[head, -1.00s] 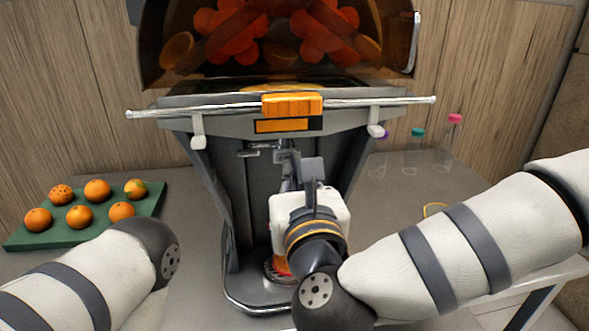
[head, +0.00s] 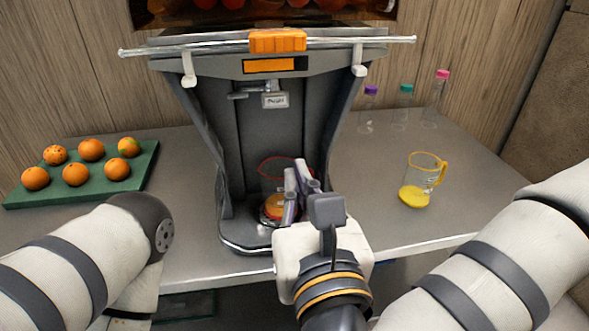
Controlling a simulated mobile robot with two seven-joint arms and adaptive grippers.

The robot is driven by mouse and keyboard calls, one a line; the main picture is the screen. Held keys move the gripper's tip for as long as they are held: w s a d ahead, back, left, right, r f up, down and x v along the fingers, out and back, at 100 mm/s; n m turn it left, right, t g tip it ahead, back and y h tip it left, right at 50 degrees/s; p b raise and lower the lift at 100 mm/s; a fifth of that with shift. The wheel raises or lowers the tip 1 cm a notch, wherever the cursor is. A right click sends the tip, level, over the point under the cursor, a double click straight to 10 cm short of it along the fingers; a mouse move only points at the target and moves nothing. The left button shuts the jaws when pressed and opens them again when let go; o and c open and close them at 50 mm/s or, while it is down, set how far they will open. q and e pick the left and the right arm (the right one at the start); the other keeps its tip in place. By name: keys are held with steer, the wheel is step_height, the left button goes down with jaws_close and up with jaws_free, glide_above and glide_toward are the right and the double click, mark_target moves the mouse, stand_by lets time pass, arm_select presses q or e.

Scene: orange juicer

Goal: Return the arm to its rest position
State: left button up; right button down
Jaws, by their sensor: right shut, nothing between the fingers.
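The juicer (head: 190,110) stands at the back middle of the table, with an orange handle block (head: 278,41) on its front bar. My right gripper (head: 299,172) is shut and empty. It points at the juicer's lower bay from the front. A clear cup with a red rim (head: 275,162) and an orange bottom stands in that bay, partly hidden behind the fingers. I cannot tell whether the fingers touch it. My left arm comes in at the left; its gripper is not in view.
A green tray (head: 142,172) with several oranges (head: 76,174) lies at the left. A clear jug with yellow rim and handle (head: 424,178) stands at the right, yellow at its bottom. Several bottles with coloured caps (head: 403,108) stand behind it. The table between juicer and jug is clear.

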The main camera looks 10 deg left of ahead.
steer(key=s+d+f+n+g+p, duration=0.1)
steer(key=s+d+f+n+g, duration=0.25)
steer(key=s+f+n, duration=0.45)
steer(key=s+d+f+n+g+p, duration=0.1)
steer(key=s+d+f+n+g, duration=0.15)
steer(key=f+n+g, duration=0.55)
steer(key=s+d+f+n+g+p, duration=0.1)
steer(key=s+d+f+n, duration=0.1)
steer(key=s+f+n, duration=0.6)
arm_select(q)
steer(key=w+r+t+p, duration=0.1)
steer(key=w+r+t, duration=0.1)
steer(key=w+r, duration=0.3)
steer(key=shift+w+r+p, duration=0.15)
steer(key=shift+r+p, duration=0.2)
arm_select(e)
steer(key=s+d+f+n+g+h, duration=0.3)
steer(key=s+d, duration=0.5)
steer(key=d, duration=0.2)
steer(key=s+d+f+n+g+h, duration=0.3)
steer(key=s+d+f+n+g, duration=0.1)
steer(key=s+d, duration=0.4)
steer(key=shift+s+d+n, duration=0.3)
steer(key=shift+d, duration=0.7)
arm_select(q)
steer(key=shift+c, duration=0.6)
